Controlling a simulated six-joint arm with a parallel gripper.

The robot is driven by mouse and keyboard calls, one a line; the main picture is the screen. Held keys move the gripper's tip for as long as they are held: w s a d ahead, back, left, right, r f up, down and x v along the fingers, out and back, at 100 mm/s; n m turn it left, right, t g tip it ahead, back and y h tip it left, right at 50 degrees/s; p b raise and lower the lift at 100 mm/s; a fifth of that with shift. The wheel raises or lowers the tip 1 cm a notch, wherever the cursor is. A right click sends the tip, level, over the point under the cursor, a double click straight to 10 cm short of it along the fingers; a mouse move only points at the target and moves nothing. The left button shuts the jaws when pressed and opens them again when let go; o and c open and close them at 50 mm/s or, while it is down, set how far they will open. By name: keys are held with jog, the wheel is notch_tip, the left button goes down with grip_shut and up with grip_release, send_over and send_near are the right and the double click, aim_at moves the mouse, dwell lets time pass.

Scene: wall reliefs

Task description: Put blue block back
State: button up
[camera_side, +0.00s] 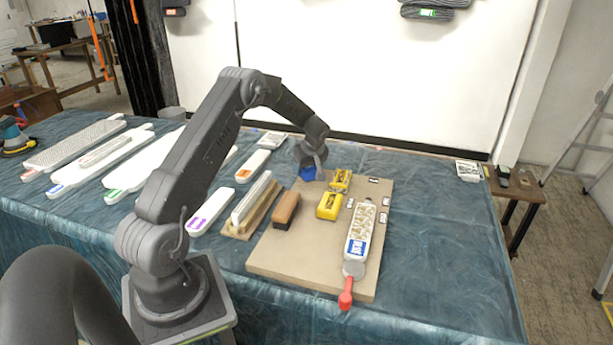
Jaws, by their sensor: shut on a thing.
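The blue block (308,174) shows just below my gripper (312,168), near the back left edge of the tan board (310,262). My gripper is shut on the blue block; its fingers are small and partly hidden by the wrist. I cannot tell whether the block touches the board or is held slightly above it. Two yellow blocks stand to its right, a small one (341,180) and a larger one (329,206). A brown block (286,209) lies on the board's left side.
A white relief strip with a blue label (360,231) and a red-handled tool (346,293) lie at the board's right front. White long-handled floats (211,211) and a wooden-backed float (250,206) lie left of the board. The blue cloth to the right (440,250) is clear.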

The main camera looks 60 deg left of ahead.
jog(key=shift+f, duration=1.65)
jog(key=shift+f, duration=0.15)
jog(key=o, duration=0.9)
